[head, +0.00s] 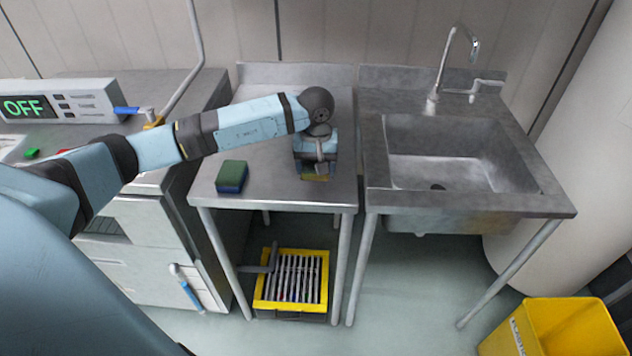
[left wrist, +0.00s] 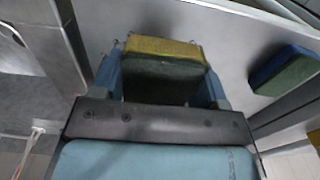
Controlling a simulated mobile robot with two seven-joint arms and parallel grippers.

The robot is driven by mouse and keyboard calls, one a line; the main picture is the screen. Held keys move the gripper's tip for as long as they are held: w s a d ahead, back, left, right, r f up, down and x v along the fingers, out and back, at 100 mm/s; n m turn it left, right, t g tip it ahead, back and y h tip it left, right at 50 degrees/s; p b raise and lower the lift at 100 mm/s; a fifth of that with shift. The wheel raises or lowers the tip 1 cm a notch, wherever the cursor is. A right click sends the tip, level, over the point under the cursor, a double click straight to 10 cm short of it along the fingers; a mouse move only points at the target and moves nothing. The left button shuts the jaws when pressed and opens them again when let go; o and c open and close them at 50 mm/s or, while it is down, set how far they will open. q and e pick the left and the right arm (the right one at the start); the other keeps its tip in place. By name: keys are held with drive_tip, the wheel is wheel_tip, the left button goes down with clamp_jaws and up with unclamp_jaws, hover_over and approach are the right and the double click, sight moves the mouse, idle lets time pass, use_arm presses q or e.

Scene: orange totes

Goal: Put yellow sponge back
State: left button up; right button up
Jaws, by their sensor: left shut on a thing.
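The yellow sponge (head: 314,178) with a dark green side is under my left gripper (head: 316,168), at or just above the steel table's top. In the left wrist view the yellow sponge (left wrist: 164,48) sits between the two blue fingers of my left gripper (left wrist: 162,80), which are shut on it. In the head view the gripper hides most of the sponge, so I cannot tell whether it touches the table. My right gripper is not in view.
A green and blue sponge (head: 231,176) lies on the steel table (head: 270,140), left of my gripper; it also shows in the left wrist view (left wrist: 285,70). A steel sink (head: 460,160) stands to the right. A yellow bin (head: 550,330) is at bottom right.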

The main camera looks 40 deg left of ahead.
sight(316, 190)
use_arm(q)
wheel_tip(316, 190, down, 6)
drive_tip(key=shift+f, duration=0.25)
drive_tip(key=o, duration=0.8)
drive_tip(key=shift+r, duration=0.1)
drive_tip(key=shift+r, duration=0.15)
